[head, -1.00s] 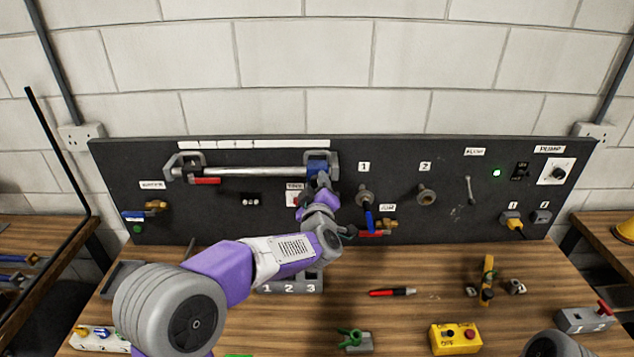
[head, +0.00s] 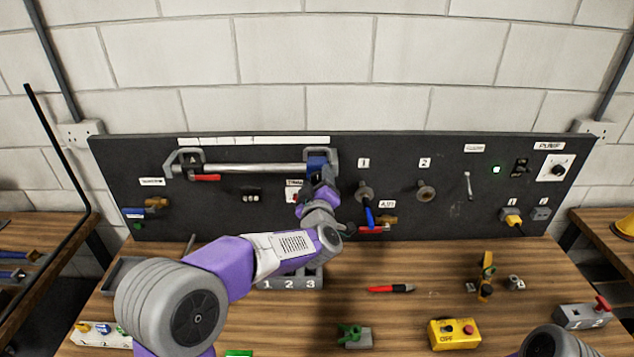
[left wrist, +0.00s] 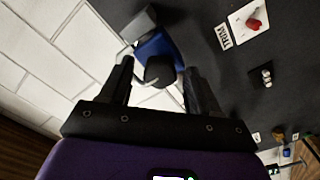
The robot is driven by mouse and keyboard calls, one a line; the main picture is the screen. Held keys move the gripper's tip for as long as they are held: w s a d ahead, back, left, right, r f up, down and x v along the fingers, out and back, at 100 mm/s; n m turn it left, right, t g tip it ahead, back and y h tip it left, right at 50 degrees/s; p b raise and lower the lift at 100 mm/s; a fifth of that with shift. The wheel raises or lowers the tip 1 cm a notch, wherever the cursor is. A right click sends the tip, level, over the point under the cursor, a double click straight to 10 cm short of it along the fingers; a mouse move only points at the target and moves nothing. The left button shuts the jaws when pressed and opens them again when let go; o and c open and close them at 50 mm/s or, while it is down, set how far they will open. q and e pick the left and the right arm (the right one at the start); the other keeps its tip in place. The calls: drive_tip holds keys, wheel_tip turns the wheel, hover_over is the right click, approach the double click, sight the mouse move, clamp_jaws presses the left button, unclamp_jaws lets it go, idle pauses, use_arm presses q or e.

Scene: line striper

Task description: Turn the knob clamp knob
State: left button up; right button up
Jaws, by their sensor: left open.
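A blue clamp block (head: 317,161) sits at the right end of the silver bar (head: 250,169) on the black panel. In the left wrist view the blue block (left wrist: 152,47) carries a dark rounded knob (left wrist: 160,72) facing me. My left gripper (head: 320,181) is at the clamp, just below the blue block. In the left wrist view its two dark fingers (left wrist: 160,82) are spread, one on each side of the knob, with gaps showing. In the head view the gripper and wrist hide the knob. My right gripper is out of view.
A red lever (head: 206,178) hangs under the bar's left end. A blue-handled valve (head: 368,213) is right of my wrist. The TRIM plate with a red knob (left wrist: 254,21) is beside the clamp. A grey numbered block (head: 290,283) is on the bench below my arm.

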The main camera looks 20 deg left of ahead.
use_arm(q)
drive_tip(key=shift+s, duration=0.1)
drive_tip(key=v, duration=0.7)
drive_tip(key=shift+s+b, duration=0.25)
drive_tip(key=shift+b, duration=0.1)
drive_tip(key=shift+d+r, duration=0.1)
drive_tip(key=shift+r, duration=0.05)
